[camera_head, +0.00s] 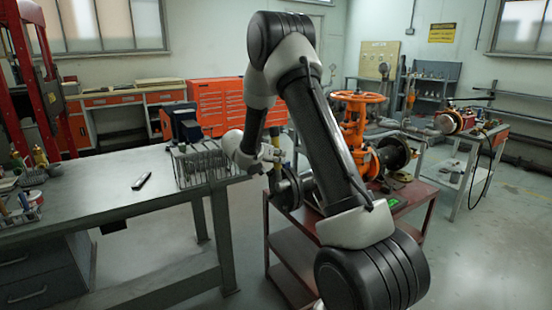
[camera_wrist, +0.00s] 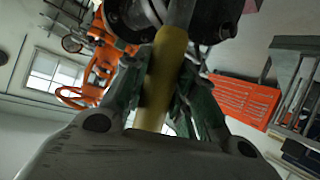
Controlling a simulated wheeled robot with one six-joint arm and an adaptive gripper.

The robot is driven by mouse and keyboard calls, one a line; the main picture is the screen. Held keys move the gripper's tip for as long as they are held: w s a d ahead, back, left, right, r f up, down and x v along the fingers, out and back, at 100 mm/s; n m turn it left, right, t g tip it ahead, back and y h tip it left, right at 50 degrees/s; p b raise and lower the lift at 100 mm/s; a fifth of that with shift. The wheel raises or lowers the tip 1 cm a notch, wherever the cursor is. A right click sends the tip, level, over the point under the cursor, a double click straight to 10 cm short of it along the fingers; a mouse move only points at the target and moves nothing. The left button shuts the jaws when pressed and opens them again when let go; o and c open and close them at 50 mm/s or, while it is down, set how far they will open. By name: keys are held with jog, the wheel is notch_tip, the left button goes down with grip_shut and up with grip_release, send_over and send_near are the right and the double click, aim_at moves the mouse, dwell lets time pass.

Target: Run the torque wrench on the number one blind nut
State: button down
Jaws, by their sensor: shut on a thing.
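My gripper (camera_wrist: 164,78) is shut on the yellow handle of the torque wrench (camera_wrist: 160,98), with a green finger on each side of it. Above the handle in the wrist view is a dark round flange (camera_wrist: 128,22) with bolts; the shaft end passes close in front of it, and I cannot tell if they touch. The number one nut cannot be made out, and my arm hides part of the valve.
The valve stands on a dark red cart (camera_head: 283,247). A grey workbench (camera_head: 110,203) at left holds a wire rack (camera_head: 203,165), a blue vise (camera_head: 180,121) and a dark handheld item (camera_head: 141,181). Orange drawer cabinets (camera_head: 222,98) line the back. Floor is open at right.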

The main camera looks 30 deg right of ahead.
jog(key=shift+r, duration=0.15)
dwell(0.7)
jog(key=shift+s+a, duration=0.1)
jog(key=shift+a, duration=2.2)
